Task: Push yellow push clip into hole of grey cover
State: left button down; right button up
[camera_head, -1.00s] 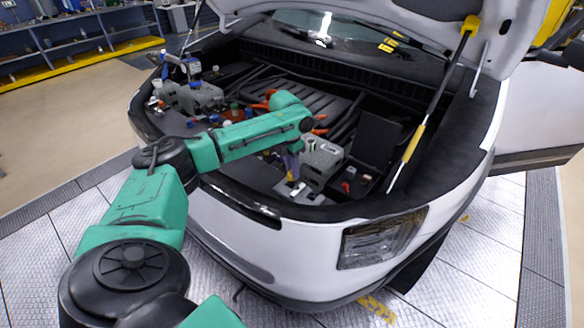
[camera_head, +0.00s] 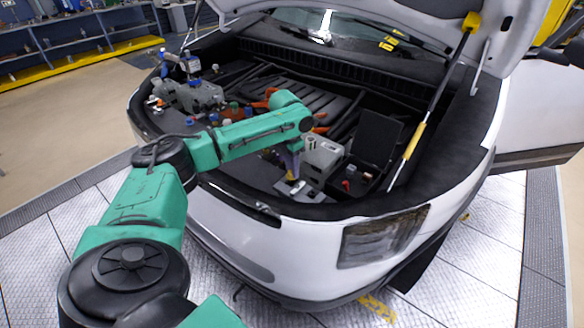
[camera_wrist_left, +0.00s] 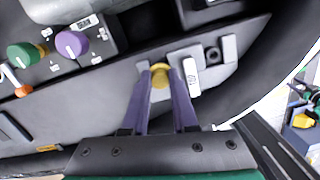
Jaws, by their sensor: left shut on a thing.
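The yellow push clip (camera_wrist_left: 160,74) is between the purple fingertips of my left gripper (camera_wrist_left: 160,88), which is shut on it. In the head view my left gripper (camera_head: 293,170) points down at the front edge of the engine bay, by the clip (camera_head: 292,177). The grey cover (camera_wrist_left: 228,52) lies just beyond the fingers in the wrist view, with a dark round hole (camera_wrist_left: 212,54) to the right of the clip. The clip overlaps the cover's left part; whether they touch I cannot tell. My right gripper is not in view.
A dark box with a green knob (camera_wrist_left: 23,54) and a purple knob (camera_wrist_left: 71,44) stands at upper left in the wrist view. A grey box (camera_head: 322,158) stands right of the gripper in the head view. The raised hood and its yellow-ended strut (camera_head: 414,138) are to the right.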

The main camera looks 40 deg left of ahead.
aim_at(288, 177)
pick_arm(q)
jog(key=shift+f+b, duration=0.65)
jog(key=shift+f, duration=0.25)
jog(key=c, duration=0.6)
grip_release()
jog(key=r, duration=0.4)
jog(key=s+r, duration=0.1)
jog(key=r, duration=0.4)
jog(key=r+b, duration=0.1)
jog(key=r, duration=0.4)
jog(key=shift+s+a+r, duration=0.15)
jog(key=shift+a+r, duration=0.05)
jog(key=shift+r, duration=0.05)
